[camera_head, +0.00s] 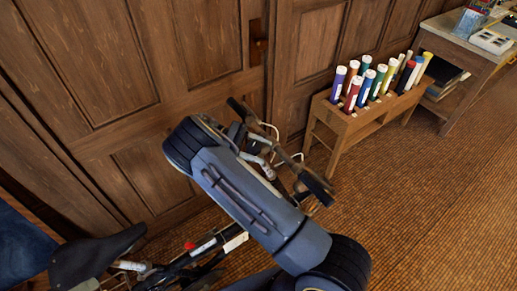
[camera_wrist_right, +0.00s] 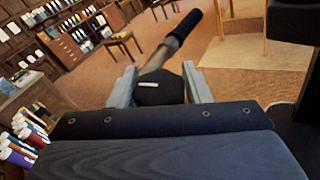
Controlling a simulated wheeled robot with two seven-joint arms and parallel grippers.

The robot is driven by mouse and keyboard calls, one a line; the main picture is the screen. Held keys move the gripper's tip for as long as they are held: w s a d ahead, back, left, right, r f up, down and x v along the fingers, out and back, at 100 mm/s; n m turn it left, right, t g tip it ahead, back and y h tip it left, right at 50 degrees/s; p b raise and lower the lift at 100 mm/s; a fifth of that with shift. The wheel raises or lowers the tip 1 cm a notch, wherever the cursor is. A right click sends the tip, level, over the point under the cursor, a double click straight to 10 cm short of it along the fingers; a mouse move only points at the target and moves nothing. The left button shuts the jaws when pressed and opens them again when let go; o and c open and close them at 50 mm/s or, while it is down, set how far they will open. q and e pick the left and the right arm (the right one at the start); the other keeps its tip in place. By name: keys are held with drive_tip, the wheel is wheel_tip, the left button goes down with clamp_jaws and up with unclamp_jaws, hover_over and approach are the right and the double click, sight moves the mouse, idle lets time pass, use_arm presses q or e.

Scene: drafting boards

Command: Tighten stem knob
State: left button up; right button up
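A bicycle with a dark saddle (camera_head: 95,258) stands in front of the wooden panelling. Its handlebar with a black grip (camera_head: 318,187) shows past the end of my right arm. In the right wrist view the black handlebar grip (camera_wrist_right: 184,28) points up and away. My right gripper (camera_wrist_right: 160,82) has its two grey fingers wide apart, with a dark part bearing a small white mark (camera_wrist_right: 149,84) between them. I cannot tell whether the fingers touch it. The stem knob cannot be made out for certain. In the head view my right arm hides the fingertips and stem. My left gripper is out of view.
A wooden rack (camera_head: 350,125) of coloured tubes stands right of the handlebar, by the wall. A desk (camera_head: 462,45) is at the top right. Wooden doors (camera_head: 120,80) are close behind the bicycle. The brown carpet (camera_head: 440,200) at right is clear.

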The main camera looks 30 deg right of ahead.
sight(258, 146)
drive_tip(key=o, duration=0.3)
drive_tip(key=shift+r, duration=0.3)
wheel_tip(258, 146, up, 3)
drive_tip(key=shift+f, duration=0.1)
drive_tip(key=s+a+r, duration=0.7)
drive_tip(key=s+r, duration=0.2)
drive_tip(key=s, duration=0.3)
drive_tip(key=shift+a+r, duration=0.2)
drive_tip(key=shift+r, duration=0.1)
drive_tip(key=shift+w, duration=0.1)
